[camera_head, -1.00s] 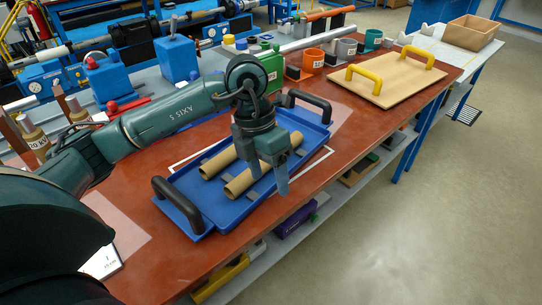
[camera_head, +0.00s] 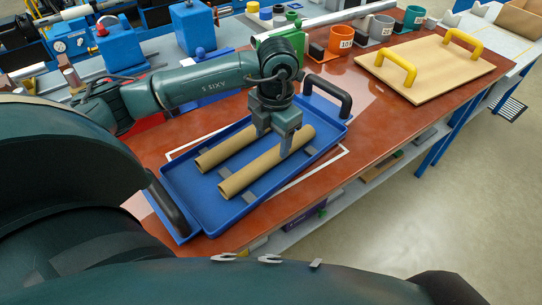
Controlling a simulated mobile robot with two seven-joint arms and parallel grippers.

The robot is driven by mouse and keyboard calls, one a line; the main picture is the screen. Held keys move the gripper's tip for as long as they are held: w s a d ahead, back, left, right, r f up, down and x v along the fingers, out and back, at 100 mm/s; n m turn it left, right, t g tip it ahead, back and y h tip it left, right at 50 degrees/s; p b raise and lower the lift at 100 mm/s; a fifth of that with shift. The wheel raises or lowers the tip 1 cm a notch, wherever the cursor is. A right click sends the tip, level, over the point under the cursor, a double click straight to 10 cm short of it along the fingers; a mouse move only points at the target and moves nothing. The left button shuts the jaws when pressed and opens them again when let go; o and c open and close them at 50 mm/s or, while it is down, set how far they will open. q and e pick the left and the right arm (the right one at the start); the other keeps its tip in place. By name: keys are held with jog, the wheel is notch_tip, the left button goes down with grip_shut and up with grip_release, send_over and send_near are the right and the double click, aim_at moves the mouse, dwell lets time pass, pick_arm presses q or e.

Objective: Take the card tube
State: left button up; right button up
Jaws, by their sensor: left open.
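Two brown card tubes lie side by side in a blue tray (camera_head: 205,217) on the red-brown table. The nearer card tube (camera_head: 250,172) is the one closest to the front edge; the farther card tube (camera_head: 226,151) lies behind it. My left gripper (camera_head: 275,143) points down over the right part of the tubes, open, with its fingers apart. One finger overlaps the nearer tube in the picture, and the other is by the end of the farther one. I cannot tell whether the fingers touch a tube. My right gripper is out of view.
The tray has black handles (camera_head: 328,94) at its ends. A wooden board with yellow handles (camera_head: 435,72) lies to the right. Orange (camera_head: 341,38), grey and green cups stand behind. Blue blocks (camera_head: 196,30) stand at the back. Red tabletop is clear right of the tray.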

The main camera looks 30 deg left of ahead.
aim_at(273, 152)
pick_arm(q)
jog(key=shift+w+f+p, duration=0.1)
jog(key=shift+f+p, duration=0.5)
jog(key=shift+f, duration=2.2)
jog(key=c, duration=1.1)
